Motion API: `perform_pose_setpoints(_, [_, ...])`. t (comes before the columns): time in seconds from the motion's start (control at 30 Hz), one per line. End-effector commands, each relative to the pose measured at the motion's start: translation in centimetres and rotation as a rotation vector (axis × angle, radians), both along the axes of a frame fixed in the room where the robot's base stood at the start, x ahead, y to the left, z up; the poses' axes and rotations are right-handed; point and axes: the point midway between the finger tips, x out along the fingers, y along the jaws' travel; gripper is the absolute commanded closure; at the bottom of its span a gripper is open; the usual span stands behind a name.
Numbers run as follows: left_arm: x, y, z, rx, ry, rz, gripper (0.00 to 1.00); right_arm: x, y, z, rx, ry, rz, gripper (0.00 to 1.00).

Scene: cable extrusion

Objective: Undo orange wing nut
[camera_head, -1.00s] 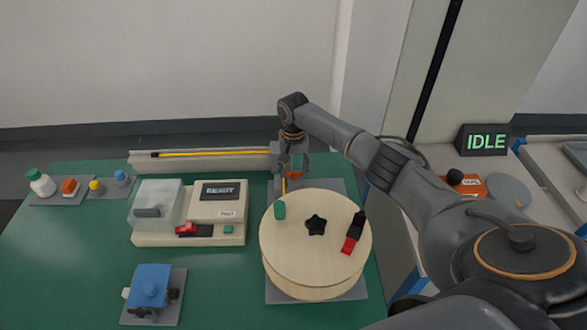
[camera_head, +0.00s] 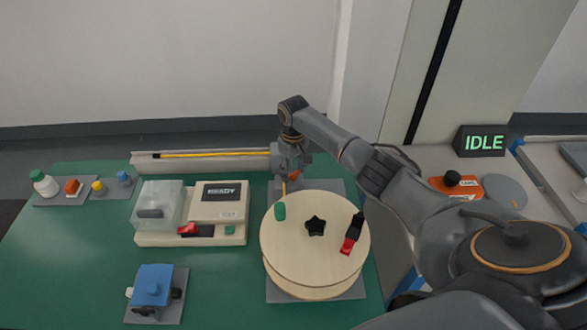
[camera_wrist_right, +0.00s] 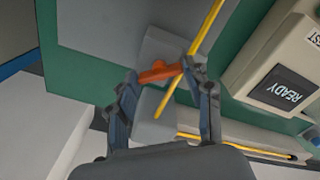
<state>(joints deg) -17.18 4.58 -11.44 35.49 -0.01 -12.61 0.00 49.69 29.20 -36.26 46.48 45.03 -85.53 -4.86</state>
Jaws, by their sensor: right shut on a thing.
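The orange wing nut (camera_wrist_right: 158,71) lies between the two fingertips of my right gripper (camera_wrist_right: 162,73) in the right wrist view. The fingers are shut on its ends. It sits at a grey block (camera_wrist_right: 158,131), with the yellow cable (camera_wrist_right: 205,27) passing close by. In the head view my right gripper (camera_head: 289,174) points down behind the wooden spool (camera_head: 315,255). Its fingers mostly hide the nut there, with only a bit of orange showing. My left gripper is not in view.
A channel (camera_head: 215,161) with yellow cable runs left from the gripper. A READY machine (camera_head: 190,240), blue device (camera_head: 150,285) and small bottles stand on the green table (camera_head: 75,255). An IDLE sign (camera_head: 483,141) stands at right. Table space at front left is clear.

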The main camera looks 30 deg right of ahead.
Motion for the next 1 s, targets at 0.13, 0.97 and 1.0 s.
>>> perform_pose_setpoints(0.13, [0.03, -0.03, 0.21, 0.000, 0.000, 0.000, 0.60, -0.04, 0.01, 0.00, 0.001, 0.001, 0.137, 0.81])
perform_pose_setpoints(0.97, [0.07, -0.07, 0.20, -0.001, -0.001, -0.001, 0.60, 0.01, 0.02, -0.02, 0.000, 0.000, 0.817, 0.81])
perform_pose_setpoints(1.0, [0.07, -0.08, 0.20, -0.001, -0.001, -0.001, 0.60, 0.01, 0.03, -0.02, 0.000, 0.000, 0.834, 0.81])
